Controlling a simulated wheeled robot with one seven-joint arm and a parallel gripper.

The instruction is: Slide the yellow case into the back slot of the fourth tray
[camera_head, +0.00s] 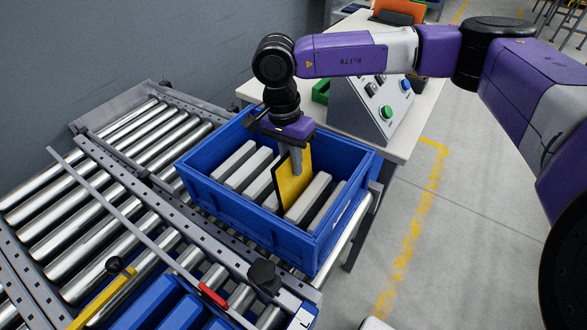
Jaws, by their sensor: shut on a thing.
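My gripper (296,160) points down over the blue tray (262,232) and is shut on the yellow case (289,185). The case is a thin upright slab with a dark edge, slightly tilted in the picture. Its lower part is down among several light grey slabs (234,160) that stand in a row inside the tray. Grey slabs are on both sides of it. The case's bottom edge is hidden, so I cannot tell whether it touches the tray floor. Which tray counts as the fourth cannot be told.
The tray sits at the end of a roller conveyor (95,190) with metal rails. More blue trays (160,308) show at the bottom edge. A control panel with a green button (386,112) stands on a table just behind the tray. Open floor lies to the right.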

